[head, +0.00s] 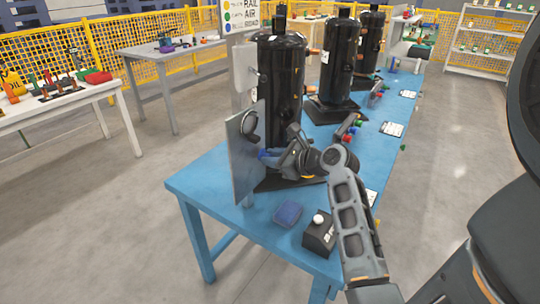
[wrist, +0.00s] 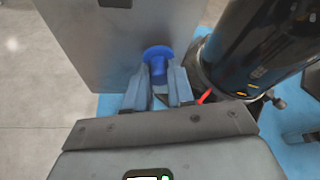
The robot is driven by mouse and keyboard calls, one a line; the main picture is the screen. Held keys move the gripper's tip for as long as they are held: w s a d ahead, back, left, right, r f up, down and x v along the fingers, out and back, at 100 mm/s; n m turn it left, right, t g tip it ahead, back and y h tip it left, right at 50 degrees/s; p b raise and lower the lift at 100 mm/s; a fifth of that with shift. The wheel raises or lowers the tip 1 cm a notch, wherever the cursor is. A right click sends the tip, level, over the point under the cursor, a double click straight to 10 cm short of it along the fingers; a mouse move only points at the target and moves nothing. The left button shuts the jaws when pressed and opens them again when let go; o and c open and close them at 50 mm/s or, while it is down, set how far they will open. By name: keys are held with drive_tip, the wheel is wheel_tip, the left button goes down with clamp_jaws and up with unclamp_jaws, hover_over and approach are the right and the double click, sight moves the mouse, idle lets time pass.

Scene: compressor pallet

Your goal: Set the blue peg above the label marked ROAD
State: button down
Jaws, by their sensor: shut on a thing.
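My gripper (head: 277,158) is shut on the blue peg (head: 266,155), beside an upright grey panel (head: 243,165) at the near end of the blue bench. In the wrist view the blue peg (wrist: 158,65) shows between both fingers of my gripper (wrist: 157,82), its wide round head pointing away from me, close to the grey panel (wrist: 90,45). I cannot tell whether the peg touches the panel. A sign (head: 243,16) at the top carries coloured dots and the words RAIL, AIR and ROAD. No ROAD label is readable on the panel.
A black compressor (head: 282,85) stands right beside my gripper, with more behind. A blue tray (head: 288,213) and a black box with a white button (head: 320,235) sit at the bench's near end. A white table (head: 60,105) with coloured parts stands left.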

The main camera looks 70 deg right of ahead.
drive_tip(key=shift+s+a+p, duration=0.2)
drive_tip(key=shift+s+p, duration=0.2)
drive_tip(key=shift+s, duration=0.4)
drive_tip(key=shift+s+a+p, duration=0.2)
drive_tip(key=shift+s+p, duration=0.25)
drive_tip(key=shift+s, duration=0.35)
drive_tip(key=shift+s+a+p, duration=0.2)
drive_tip(key=shift+s+p, duration=0.2)
drive_tip(key=shift+s, duration=0.4)
